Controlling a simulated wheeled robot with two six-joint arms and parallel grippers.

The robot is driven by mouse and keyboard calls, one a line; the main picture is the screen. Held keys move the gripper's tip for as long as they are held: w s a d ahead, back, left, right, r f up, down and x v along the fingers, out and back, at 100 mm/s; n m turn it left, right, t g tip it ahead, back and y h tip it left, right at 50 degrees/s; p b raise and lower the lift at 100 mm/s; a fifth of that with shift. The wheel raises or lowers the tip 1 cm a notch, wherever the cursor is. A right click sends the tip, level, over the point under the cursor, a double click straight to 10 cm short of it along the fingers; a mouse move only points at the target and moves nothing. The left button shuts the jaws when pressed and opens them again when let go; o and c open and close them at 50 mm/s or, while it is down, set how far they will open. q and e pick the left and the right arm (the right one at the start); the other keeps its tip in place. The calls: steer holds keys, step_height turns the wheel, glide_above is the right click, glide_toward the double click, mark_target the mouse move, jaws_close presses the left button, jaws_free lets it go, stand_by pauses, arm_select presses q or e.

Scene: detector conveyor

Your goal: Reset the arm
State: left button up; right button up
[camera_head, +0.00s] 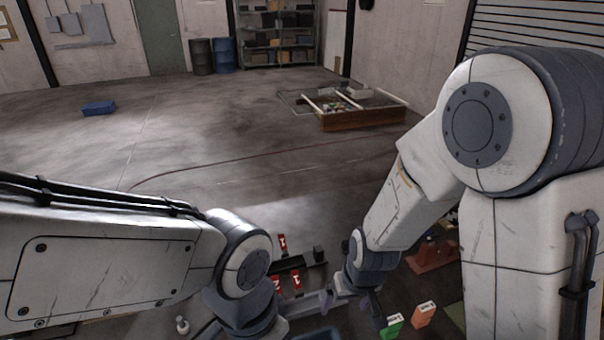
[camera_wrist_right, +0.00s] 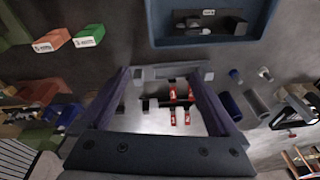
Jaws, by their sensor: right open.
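My right gripper (camera_head: 352,308) hangs at the end of the right arm, low in the middle of the head view. In the right wrist view, its two dark fingers (camera_wrist_right: 163,88) stand wide apart with nothing held between them. Several red blocks with white labels (camera_wrist_right: 172,92) show beyond the gap, on a dark holder. In the head view, red labelled blocks (camera_head: 281,242) stand left of the right gripper. My left arm comes in from the left and bends down; its gripper is below the frame.
A green box (camera_head: 393,326) and an orange box (camera_head: 424,314) lie right of the right gripper. A blue bin (camera_wrist_right: 165,42) shows at the top of the wrist view. A wooden-framed bed (camera_head: 360,119) stands farther back. The middle floor is open.

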steer(key=s+d+r+m+h, duration=0.1)
steer(key=s+d+r+m, duration=0.1)
steer(key=d+r, duration=0.6)
steer(key=s+a+f+n+g+b, duration=0.1)
steer(key=s+a+f+n+b, duration=0.1)
steer(key=s+a+n+b, duration=0.2)
steer(key=s+a+f+n+g+y+b, duration=0.1)
steer(key=s+a+f+n+b, duration=0.2)
steer(key=s+a+b, duration=0.2)
steer(key=s+a, duration=0.3)
steer(key=s, duration=0.2)
steer(key=shift+s+a+n+b, duration=0.2)
steer(key=shift+a+n+b, duration=0.1)
steer(key=shift+a+n, duration=0.1)
